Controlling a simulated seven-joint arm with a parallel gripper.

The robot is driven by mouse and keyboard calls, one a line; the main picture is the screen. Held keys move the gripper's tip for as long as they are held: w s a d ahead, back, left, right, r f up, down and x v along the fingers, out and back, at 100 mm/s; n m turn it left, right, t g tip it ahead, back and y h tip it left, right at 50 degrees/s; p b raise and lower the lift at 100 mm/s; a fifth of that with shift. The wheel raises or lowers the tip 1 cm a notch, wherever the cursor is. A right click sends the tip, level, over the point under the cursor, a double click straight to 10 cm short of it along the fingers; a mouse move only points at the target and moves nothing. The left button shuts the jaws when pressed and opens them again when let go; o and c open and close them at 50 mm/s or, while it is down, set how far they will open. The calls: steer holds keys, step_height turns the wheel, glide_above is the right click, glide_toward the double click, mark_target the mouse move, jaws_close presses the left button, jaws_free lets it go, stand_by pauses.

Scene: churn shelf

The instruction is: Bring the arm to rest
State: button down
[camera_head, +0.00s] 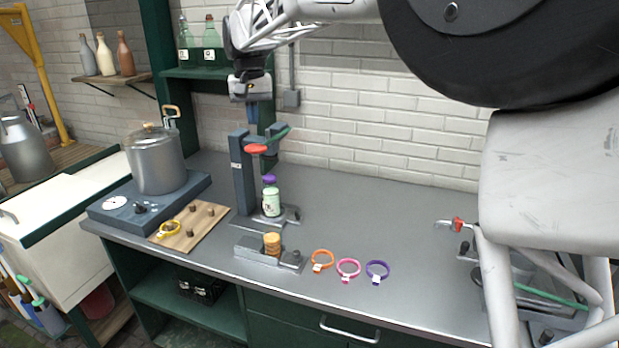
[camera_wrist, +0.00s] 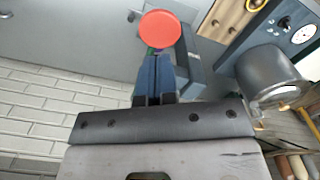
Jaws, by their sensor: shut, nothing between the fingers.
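My gripper (camera_head: 253,116) is in the air above the grey bench, over the dark upright press stand (camera_head: 241,172) with its red disc (camera_head: 256,149). The fingers point down and are shut with nothing between them. In the wrist view my gripper's blue fingers (camera_wrist: 154,72) are together, and the red disc (camera_wrist: 160,29) shows just beyond their tips. I cannot tell from these views how large the gap to the disc is. My arm reaches in from the upper right along the wall.
A green-labelled bottle (camera_head: 271,203) with a purple top stands under the press. A metal pot (camera_head: 157,165) stands on a blue hot plate at left. Orange (camera_head: 322,257), pink (camera_head: 348,267) and purple (camera_head: 377,268) rings lie near the front edge.

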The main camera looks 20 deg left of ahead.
steer(key=s+d+m+t, duration=0.15)
steer(key=s+d, duration=0.25)
steer(key=d, duration=1.3)
steer(key=s+d+m, duration=0.2)
steer(key=s+d, duration=0.2)
steer(key=d, duration=1.4)
steer(key=s+d+f+m, duration=0.1)
steer(key=s+d+f, duration=0.4)
steer(key=s+d, duration=0.2)
steer(key=s+d+f, duration=0.5)
steer(key=s+d, duration=0.3)
steer(key=s, duration=0.1)
steer(key=s+d+f+m+t, duration=0.1)
steer(key=s+d+f, duration=0.4)
steer(key=s+d, duration=0.3)
steer(key=shift+s+m, duration=0.35)
steer(key=shift+s, duration=0.15)
